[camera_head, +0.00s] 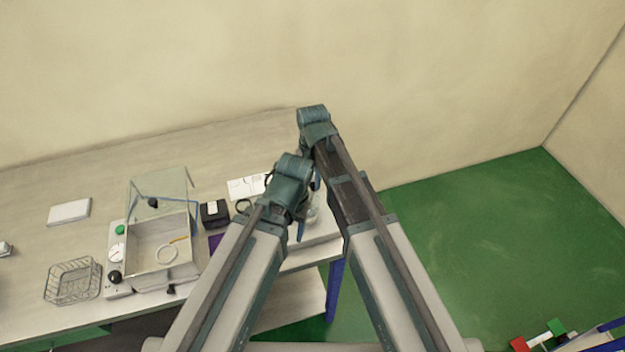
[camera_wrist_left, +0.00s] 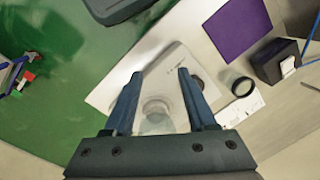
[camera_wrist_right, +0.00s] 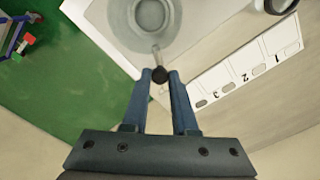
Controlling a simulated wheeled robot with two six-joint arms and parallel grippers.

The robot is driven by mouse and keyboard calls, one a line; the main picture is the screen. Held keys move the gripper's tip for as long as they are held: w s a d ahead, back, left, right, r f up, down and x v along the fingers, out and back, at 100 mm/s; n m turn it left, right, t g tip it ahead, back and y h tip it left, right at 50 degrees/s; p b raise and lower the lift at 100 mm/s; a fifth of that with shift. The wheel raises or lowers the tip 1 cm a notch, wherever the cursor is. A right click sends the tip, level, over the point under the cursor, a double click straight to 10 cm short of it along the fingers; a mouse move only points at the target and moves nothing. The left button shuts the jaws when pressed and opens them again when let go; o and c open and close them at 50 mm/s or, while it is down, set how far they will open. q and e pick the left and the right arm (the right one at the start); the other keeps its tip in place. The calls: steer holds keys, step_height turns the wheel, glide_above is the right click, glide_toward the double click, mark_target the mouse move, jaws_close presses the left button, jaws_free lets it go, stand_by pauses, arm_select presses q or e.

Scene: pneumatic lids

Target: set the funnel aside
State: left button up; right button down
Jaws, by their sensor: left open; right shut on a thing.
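The funnel (camera_wrist_right: 148,32), a translucent grey round thing with concentric rings, shows at the top of the right wrist view. A thin arm with a dark knob (camera_wrist_right: 160,77) sticks out from it. My right gripper (camera_wrist_right: 158,70) is shut on that knob. A translucent round shape (camera_wrist_left: 155,112) shows between and below the fingers of my left gripper (camera_wrist_left: 156,72), which is open; I cannot tell whether it is the funnel or a vessel under it. In the head view my left gripper (camera_head: 300,205) hangs close by the right one, and the arms hide most of this spot.
A white slab (camera_wrist_left: 103,98) lies below the grippers, near the table's right end. A numbered card (camera_wrist_right: 247,74), a black box (camera_head: 214,214), a dark ring (camera_wrist_left: 242,87) and a purple mat (camera_wrist_left: 236,30) are near. Left are a tray with a clear raised lid (camera_head: 160,185) and a wire basket (camera_head: 73,281).

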steer(key=shift+d, duration=0.1)
stand_by(0.3)
steer(key=d+n, duration=0.1)
steer(key=n, duration=0.2)
steer(key=shift+d, duration=0.15)
steer(key=n, duration=0.1)
steer(key=d+n, duration=0.1)
steer(key=n, duration=0.1)
steer(key=shift+w+d+n, duration=0.2)
steer(key=shift+d+n, duration=0.05)
steer(key=shift+n, duration=0.15)
steer(key=n, duration=0.1)
steer(key=w+d+n, duration=0.1)
steer(key=n, duration=0.1)
steer(key=shift+d+n, duration=0.15)
steer(key=shift+n, duration=0.15)
steer(key=shift+w+d+n, duration=0.25)
steer(key=shift+w+n, duration=0.05)
steer(key=shift+n, duration=0.6)
steer(key=shift+w+d+n, duration=0.2)
steer(key=shift+w+n, duration=0.1)
steer(key=shift+n, duration=0.6)
steer(key=c, duration=0.7)
jaws_free()
